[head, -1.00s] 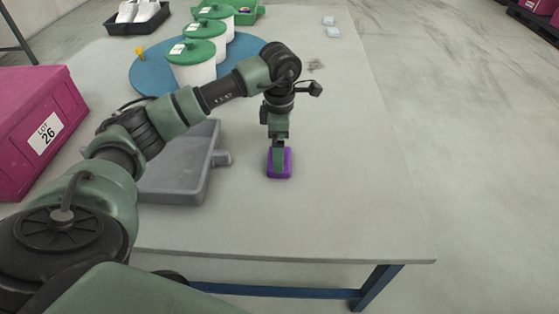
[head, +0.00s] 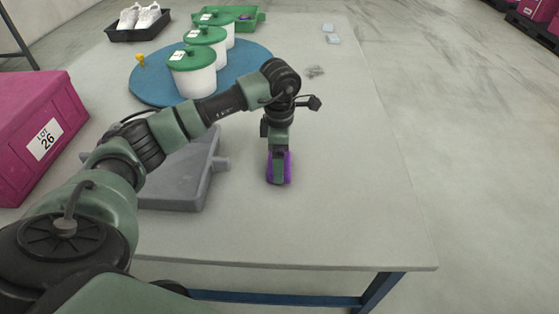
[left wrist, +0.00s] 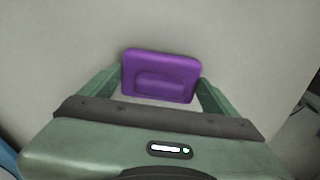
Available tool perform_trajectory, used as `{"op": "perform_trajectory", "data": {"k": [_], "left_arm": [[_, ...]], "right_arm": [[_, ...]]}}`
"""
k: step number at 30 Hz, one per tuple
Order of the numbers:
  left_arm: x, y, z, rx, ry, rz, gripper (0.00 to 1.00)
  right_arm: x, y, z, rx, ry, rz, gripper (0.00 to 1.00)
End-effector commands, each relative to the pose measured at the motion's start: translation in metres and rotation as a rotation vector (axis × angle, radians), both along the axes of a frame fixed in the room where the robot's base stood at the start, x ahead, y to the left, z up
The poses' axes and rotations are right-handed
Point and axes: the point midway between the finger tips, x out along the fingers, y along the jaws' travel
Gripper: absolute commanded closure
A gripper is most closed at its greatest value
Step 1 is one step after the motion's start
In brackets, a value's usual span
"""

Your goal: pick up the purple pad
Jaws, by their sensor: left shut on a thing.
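The purple pad (head: 287,168) is at the middle of the pale table, partly hidden behind my left gripper (head: 279,174) in the head view. In the left wrist view the purple pad (left wrist: 160,75) spans the gap between the two green fingers of my left gripper (left wrist: 160,88), which is shut on it. The pad looks close above the table; I cannot tell how large the gap is. My right gripper is in neither view.
A grey tray (head: 178,195) lies left of the pad. Behind stand white tubs with green lids (head: 191,79) on a blue round mat (head: 142,89). A black tray (head: 122,36) with white shoes and a green tray (head: 254,17) are farther back.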

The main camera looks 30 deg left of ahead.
Motion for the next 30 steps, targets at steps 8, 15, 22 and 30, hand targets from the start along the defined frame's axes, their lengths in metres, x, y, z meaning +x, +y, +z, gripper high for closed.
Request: {"op": "perform_trajectory", "data": {"k": [8,15,22,30], "left_arm": [[0.001,0.000,0.055,0.000,-0.007,0.001,0.51],[0.001,0.000,0.130,-0.001,-0.008,0.001,0.51],[0.001,0.000,0.178,0.001,-0.003,0.001,0.51],[0.000,0.000,0.193,0.000,-0.001,0.001,0.51]], "right_arm": [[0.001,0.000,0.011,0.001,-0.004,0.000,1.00],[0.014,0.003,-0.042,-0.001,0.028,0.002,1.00],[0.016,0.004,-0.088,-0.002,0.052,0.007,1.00],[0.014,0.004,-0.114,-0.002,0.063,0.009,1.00]]}}
